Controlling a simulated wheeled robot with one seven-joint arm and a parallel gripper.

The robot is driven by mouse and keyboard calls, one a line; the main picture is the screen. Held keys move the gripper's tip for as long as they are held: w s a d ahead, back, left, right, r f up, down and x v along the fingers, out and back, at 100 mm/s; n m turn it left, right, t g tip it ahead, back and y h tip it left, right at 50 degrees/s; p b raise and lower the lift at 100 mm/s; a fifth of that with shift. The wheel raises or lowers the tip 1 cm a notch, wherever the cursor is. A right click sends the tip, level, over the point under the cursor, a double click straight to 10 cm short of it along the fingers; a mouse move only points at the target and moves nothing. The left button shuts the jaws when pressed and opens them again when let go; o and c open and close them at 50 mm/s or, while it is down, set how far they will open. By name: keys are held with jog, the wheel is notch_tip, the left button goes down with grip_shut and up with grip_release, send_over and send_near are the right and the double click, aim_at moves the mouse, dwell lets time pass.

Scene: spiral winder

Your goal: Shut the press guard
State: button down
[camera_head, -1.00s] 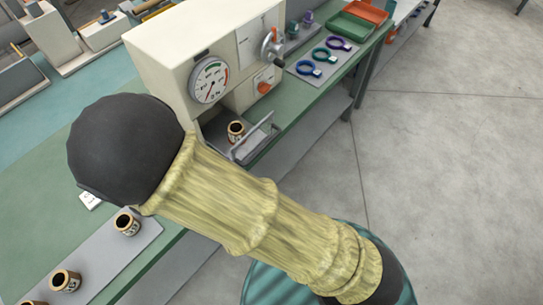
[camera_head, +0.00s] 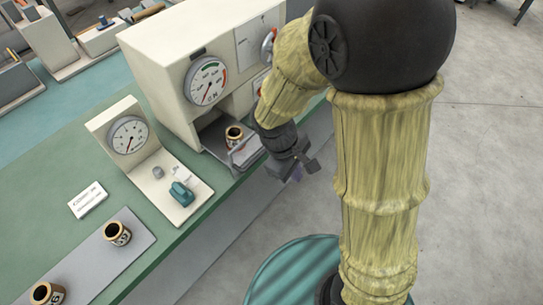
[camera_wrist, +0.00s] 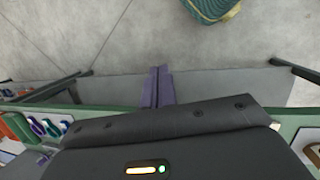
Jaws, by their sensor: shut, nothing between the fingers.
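The press (camera_head: 185,65) is a cream box with a round gauge, standing on the green bench. A cup (camera_head: 234,136) with a dark and tan pattern sits inside its low opening. The grey-edged press guard (camera_head: 245,152) hangs tilted outward at the front of the opening, partly hidden by my arm; the opening is uncovered. My gripper (camera_head: 300,172) is just right of the guard, out past the bench's front edge and pointing down; whether it touches the guard I cannot tell. In the wrist view its purple fingers (camera_wrist: 158,88) are together and empty.
A smaller cream gauge unit (camera_head: 128,137) with a teal knob (camera_head: 181,193) stands left of the press. Cups (camera_head: 117,233) stand on a grey mat (camera_head: 100,262) at the front left. Coloured rings (camera_wrist: 45,128) lie along the bench.

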jog(key=d+m+t+y+b, duration=0.2)
jog(key=d+m+y+b, duration=0.1)
jog(key=d+m, duration=0.6)
jog(key=shift+r+m+t, duration=0.35)
jog(key=shift+m+t, duration=0.05)
jog(key=shift+m, duration=0.5)
